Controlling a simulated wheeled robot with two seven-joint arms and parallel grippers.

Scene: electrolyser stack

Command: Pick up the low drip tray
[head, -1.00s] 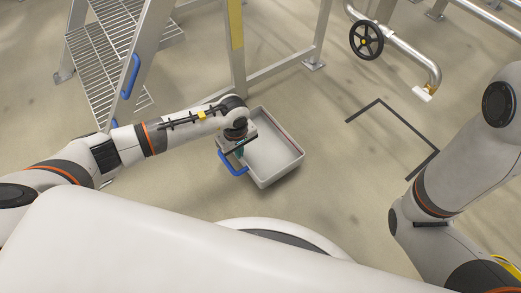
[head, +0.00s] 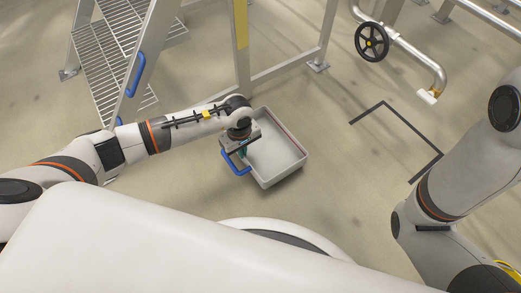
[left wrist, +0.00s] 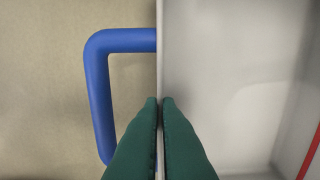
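The low drip tray (head: 284,172) is a pale grey, shallow open box below my left arm. It looks empty. A blue handle (head: 235,168) sticks out from its left side. In the left wrist view the tray (left wrist: 235,80) fills the right half and its blue handle (left wrist: 98,85) shows at left. My left gripper (head: 242,153) is at the tray's left wall; in the left wrist view its green fingers (left wrist: 160,102) are closed on the thin wall beside the handle, one on each side. Whether the tray touches the floor is unclear. My right gripper is out of view.
Metal stairs (head: 120,50) with a blue grip stand at the back left. A grey frame (head: 290,66) with a yellow-marked post rises behind the tray. A pipe with a black handwheel (head: 372,42) is at the back right. Floor right of the tray is clear, with a dark corner marking (head: 384,102).

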